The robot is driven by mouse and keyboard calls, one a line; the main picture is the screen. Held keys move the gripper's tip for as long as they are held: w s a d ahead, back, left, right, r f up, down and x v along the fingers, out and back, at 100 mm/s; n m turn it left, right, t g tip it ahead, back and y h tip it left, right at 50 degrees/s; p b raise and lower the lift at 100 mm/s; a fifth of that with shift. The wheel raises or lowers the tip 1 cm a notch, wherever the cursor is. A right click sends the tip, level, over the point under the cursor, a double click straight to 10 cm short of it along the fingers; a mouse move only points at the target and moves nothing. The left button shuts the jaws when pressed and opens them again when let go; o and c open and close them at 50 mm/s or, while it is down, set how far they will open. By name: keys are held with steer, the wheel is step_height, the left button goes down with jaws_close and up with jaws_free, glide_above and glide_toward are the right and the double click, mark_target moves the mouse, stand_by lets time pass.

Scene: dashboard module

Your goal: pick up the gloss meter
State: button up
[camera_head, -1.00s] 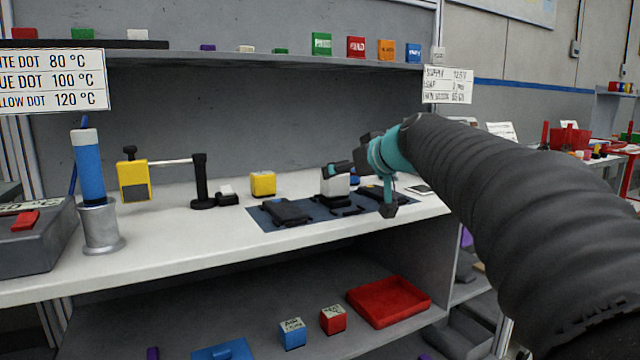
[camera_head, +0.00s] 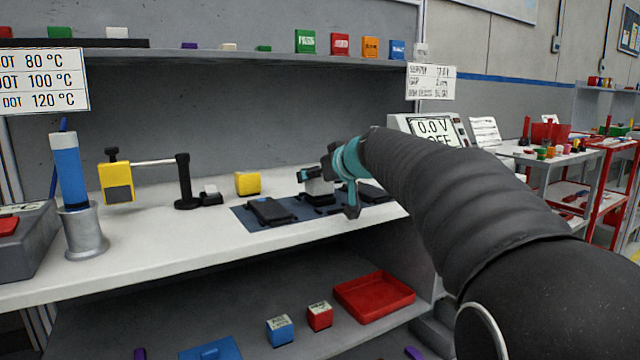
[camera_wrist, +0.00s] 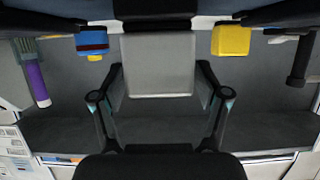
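No label marks the gloss meter; a light grey block-shaped device with a dark base (camera_head: 319,188) on the dark blue mat is the likely one. In the wrist view its pale grey face (camera_wrist: 158,66) fills the space between my fingers, with a black part at the top edge. My gripper (camera_head: 330,186) is at the device, with one finger on its left and one hanging on its right. In the wrist view my gripper (camera_wrist: 160,90) has its fingers spread on both sides of the grey face. Contact is not clear. My wrist hides part of the device in the head view.
A flat dark device (camera_head: 270,210) lies left of it on the mat (camera_head: 290,219), and another dark one (camera_head: 372,193) right. A yellow block (camera_head: 247,184) stands behind. A yellow gauge (camera_head: 117,182) and blue cylinder (camera_head: 69,172) are farther left. A shelf (camera_head: 230,58) runs above.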

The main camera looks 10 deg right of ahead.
steer(key=c, duration=0.9)
steer(key=shift+c, duration=0.2)
steer(key=shift+r, duration=0.15)
